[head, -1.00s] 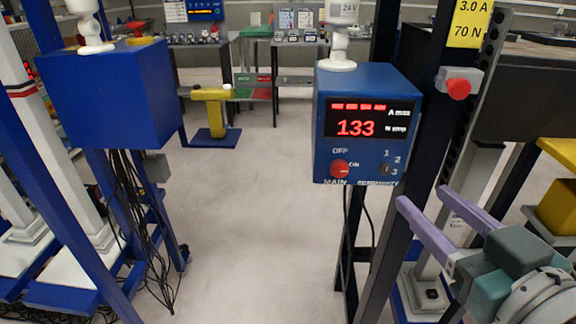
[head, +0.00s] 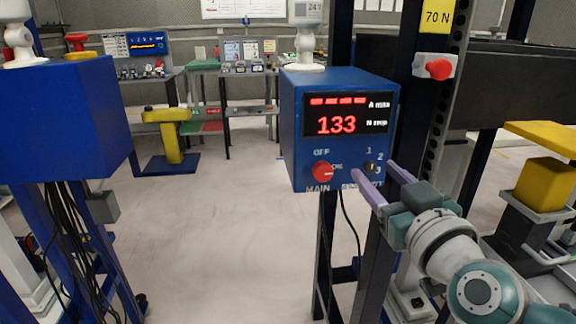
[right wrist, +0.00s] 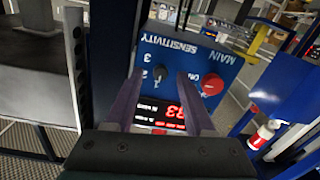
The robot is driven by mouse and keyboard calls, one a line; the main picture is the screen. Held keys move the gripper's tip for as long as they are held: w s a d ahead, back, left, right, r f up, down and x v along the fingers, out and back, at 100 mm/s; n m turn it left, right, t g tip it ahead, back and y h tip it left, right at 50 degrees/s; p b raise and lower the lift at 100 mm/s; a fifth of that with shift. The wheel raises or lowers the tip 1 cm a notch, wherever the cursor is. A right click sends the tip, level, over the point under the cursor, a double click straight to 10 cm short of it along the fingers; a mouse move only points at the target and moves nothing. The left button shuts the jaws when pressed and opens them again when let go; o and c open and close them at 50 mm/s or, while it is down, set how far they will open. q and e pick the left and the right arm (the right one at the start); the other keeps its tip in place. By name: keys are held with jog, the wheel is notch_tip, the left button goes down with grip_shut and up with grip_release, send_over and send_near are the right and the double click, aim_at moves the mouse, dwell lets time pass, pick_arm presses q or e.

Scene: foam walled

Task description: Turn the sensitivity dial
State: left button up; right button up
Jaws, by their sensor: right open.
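The sensitivity dial (head: 370,167) is a small dark knob at the lower right of the blue control box (head: 300,130), with the numbers 1, 2 and 3 around it. In the right wrist view the dial (right wrist: 160,74) shows upside down between the finger ends. My right gripper (head: 374,169) is open and empty, with its two purple fingers pointing at the panel on either side of the dial. I cannot tell whether the fingers touch the dial, or where it points. The SENSITIVITY label is partly hidden by a finger in the head view. My left gripper is not in view.
A red MAIN knob (head: 322,171) sits left of the dial, below the red display (head: 345,117) reading 133. A dark post with a red button (head: 438,68) stands right of the box. A yellow block (head: 543,184) is farther right. Open floor lies left.

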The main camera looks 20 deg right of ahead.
jog(key=shift+w, duration=0.2)
grip_shut()
dwell(0.3)
